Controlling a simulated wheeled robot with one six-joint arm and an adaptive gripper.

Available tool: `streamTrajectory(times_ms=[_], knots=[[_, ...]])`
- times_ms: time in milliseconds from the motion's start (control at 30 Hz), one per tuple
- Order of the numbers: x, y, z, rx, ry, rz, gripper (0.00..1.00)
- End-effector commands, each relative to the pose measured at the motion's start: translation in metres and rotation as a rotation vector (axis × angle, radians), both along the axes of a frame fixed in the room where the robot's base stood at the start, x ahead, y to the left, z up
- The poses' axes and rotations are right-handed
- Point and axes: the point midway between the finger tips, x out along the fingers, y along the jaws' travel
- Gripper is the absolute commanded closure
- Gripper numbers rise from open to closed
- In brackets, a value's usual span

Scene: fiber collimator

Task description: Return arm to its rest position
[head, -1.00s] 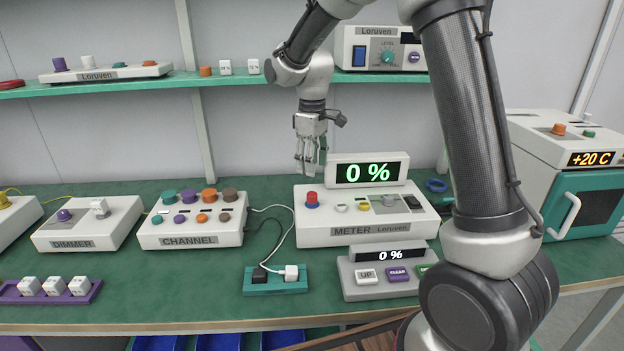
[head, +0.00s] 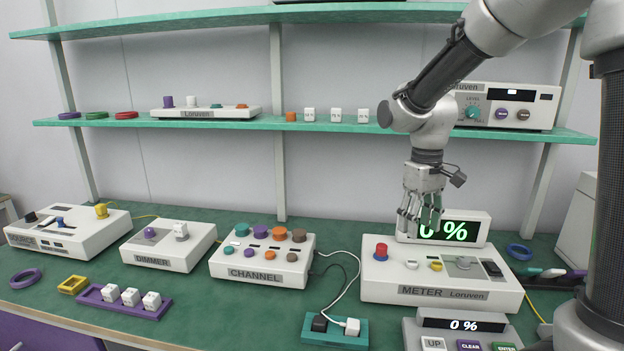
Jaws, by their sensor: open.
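My gripper (head: 420,222) hangs pointing down at the right of the head view. Its fingers are apart and nothing shows between them. It is in front of the left part of the meter's lit display (head: 478,230), which reads 0 %, and covers some of it. The meter box (head: 440,293) has a red and blue knob on its left. I cannot tell the exact gap between the fingertips and the meter. My arm comes in from the upper right, bent at the elbow.
The shelf (head: 230,123) behind holds a Loruven device (head: 512,110) close to my arm. The channel box (head: 262,262), dimmer (head: 168,246) and source box (head: 68,230) stand to the left. A teal socket block (head: 335,338) with cables lies in front.

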Motion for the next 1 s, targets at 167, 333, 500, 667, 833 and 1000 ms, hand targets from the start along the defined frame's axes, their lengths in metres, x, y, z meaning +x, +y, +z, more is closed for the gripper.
streamTrajectory(times_ms=[167,333,500,667,833,1000], knots=[[-0.069,-0.039,0.032,0.016,-0.075,-0.158,0.49],[-0.138,-0.071,0.052,0.042,-0.181,-0.291,0.49],[-0.183,-0.091,0.063,0.065,-0.3,-0.361,0.49],[-0.196,-0.099,0.079,0.079,-0.395,-0.398,0.49],[-0.198,-0.103,0.085,0.081,-0.42,-0.416,0.49],[-0.198,-0.103,0.085,0.08,-0.419,-0.415,0.49]])
